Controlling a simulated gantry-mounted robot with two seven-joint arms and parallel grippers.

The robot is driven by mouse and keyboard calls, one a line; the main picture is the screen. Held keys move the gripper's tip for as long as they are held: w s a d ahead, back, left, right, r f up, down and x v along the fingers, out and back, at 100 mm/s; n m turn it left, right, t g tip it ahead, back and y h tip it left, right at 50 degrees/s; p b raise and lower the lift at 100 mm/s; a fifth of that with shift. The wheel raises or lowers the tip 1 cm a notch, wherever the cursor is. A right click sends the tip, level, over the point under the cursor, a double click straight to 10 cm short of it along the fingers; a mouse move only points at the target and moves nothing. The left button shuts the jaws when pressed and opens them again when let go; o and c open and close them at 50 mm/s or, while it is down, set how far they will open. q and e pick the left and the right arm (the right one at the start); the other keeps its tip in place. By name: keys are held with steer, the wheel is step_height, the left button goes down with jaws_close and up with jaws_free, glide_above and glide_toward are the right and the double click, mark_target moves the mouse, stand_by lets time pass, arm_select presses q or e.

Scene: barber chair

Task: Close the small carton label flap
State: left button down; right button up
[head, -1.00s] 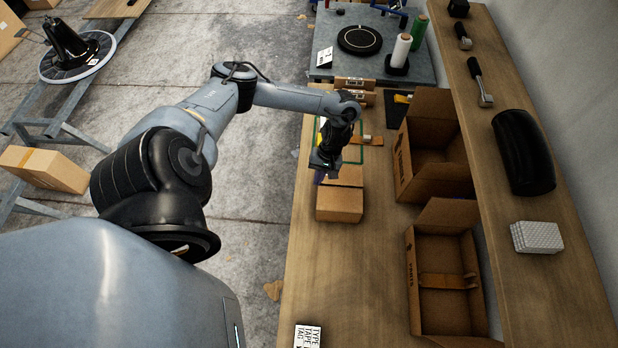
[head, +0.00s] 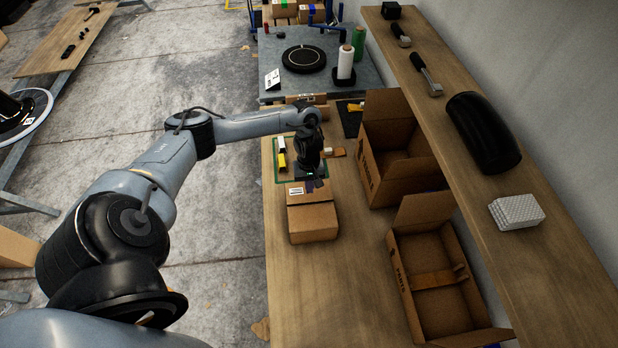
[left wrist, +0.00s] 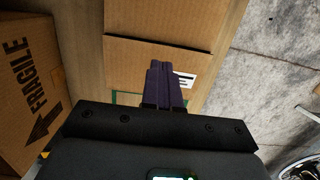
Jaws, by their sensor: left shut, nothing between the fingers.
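The small brown carton (head: 313,222) sits on the wooden bench. Its top has two panels; the far one, the label flap (head: 296,191), carries a white label. My left gripper (head: 313,184) is shut and empty, pointing down at the right part of the carton's far end. In the left wrist view, its dark purple fingers (left wrist: 165,84) overlap the labelled panel (left wrist: 130,72), beside the label (left wrist: 184,79). A dark line separates this panel from the other one (left wrist: 160,22). I cannot tell whether the fingers touch the cardboard or how far the flap is raised. My right gripper is not in view.
Two larger open cartons stand to the right, one farther (head: 388,150) and one nearer (head: 432,285). A raised shelf (head: 470,170) runs along the right wall. A green-outlined mat (head: 277,172) lies beyond the small carton. The near bench left of the open cartons is clear.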

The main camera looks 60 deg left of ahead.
mark_target(310, 200)
arm_select(q)
steer(key=shift+s+d+f, duration=0.1)
steer(key=shift+d+f, duration=0.05)
steer(key=shift+f, duration=1)
steer(key=shift+d+f, duration=0.1)
steer(key=shift+f, duration=1.05)
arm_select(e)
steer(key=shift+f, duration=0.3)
